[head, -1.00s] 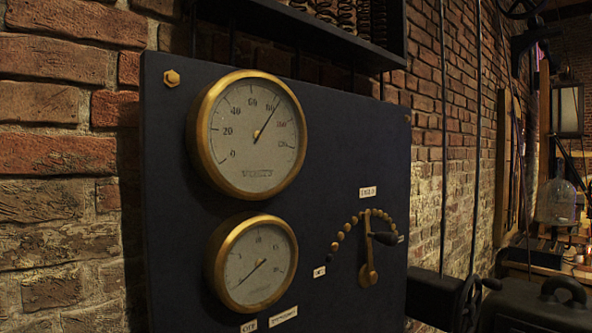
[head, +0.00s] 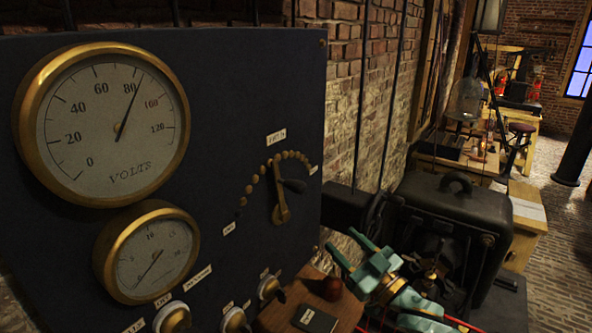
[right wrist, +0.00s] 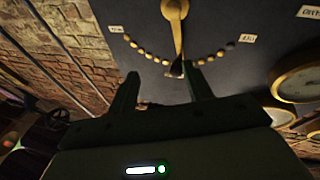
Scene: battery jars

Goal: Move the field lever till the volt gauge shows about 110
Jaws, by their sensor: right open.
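The volt gauge (head: 85,120), brass-rimmed with a pale face, is at upper left on the dark panel. Its needle points a little past 80, short of 100. The brass field lever (head: 280,205) stands nearly upright across an arc of brass studs, its black knob (head: 294,186) sticking out. My right gripper (head: 343,247), with teal fingers, is open and empty, right of and below the lever. In the right wrist view the lever (right wrist: 177,30) hangs upside down. Its knob (right wrist: 177,69) shows beyond and between the open fingers (right wrist: 161,82), apparently not gripped. My left gripper is out of view.
A smaller gauge (head: 150,255) is below the volt gauge, with several knobs (head: 233,319) under it. A black machine (head: 450,215) stands right of the panel.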

